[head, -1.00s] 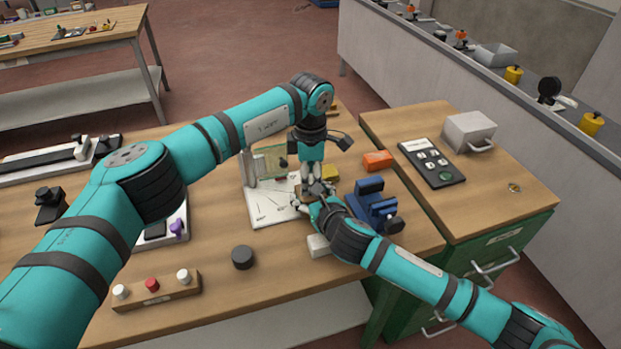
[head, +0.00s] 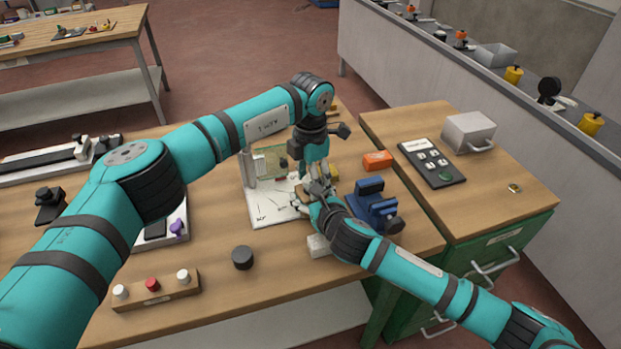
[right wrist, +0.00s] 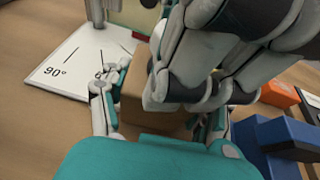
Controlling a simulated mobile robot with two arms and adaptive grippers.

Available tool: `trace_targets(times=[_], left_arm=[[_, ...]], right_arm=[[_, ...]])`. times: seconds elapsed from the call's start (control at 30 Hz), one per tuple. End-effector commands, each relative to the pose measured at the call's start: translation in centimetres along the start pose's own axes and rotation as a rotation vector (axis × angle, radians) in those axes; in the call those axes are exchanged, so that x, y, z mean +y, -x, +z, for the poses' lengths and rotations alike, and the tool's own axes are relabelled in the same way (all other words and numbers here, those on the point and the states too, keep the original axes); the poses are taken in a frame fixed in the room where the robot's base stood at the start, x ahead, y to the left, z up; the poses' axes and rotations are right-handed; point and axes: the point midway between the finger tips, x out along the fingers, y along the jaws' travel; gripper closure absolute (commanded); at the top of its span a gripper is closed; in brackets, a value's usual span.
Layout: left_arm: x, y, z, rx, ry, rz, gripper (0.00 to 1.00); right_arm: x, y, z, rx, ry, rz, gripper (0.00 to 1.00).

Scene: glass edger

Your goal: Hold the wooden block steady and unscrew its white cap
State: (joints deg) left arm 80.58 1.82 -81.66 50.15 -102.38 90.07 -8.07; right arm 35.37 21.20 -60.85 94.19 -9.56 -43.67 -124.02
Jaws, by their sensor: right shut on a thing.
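The wooden block (right wrist: 132,103) shows in the right wrist view between the fingers of my right gripper (right wrist: 160,108), which is shut on it. In the head view my right gripper (head: 312,201) is low over the table, beside the white angle sheet. My left gripper (head: 317,183) is right above it, pointing down. In the right wrist view the left gripper's fingers (right wrist: 180,85) cover the top and right part of the block. The white cap is hidden behind them, and I cannot tell whether they are closed on it.
The white angle sheet (head: 268,208) lies left of the grippers. A blue vise (head: 372,208) and an orange box (head: 377,160) are close on the right. A white block (head: 318,246) and a black puck (head: 242,257) sit nearer. A wooden bar with knobs (head: 157,293) lies at front left.

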Motion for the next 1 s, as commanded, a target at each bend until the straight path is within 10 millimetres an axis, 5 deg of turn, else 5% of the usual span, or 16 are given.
trace_targets(times=[0.6,1.0], left_arm=[[0.0,4.7,0.0,0.0,-0.021,0.0,0.46],[0.0,7.5,0.0,-0.002,-0.569,0.0,0.46]], right_arm=[[0.0,0.0,0.0,0.0,0.0,0.0,1.0],[0.0,0.0,0.0,0.0,0.0,0.0,1.0]])
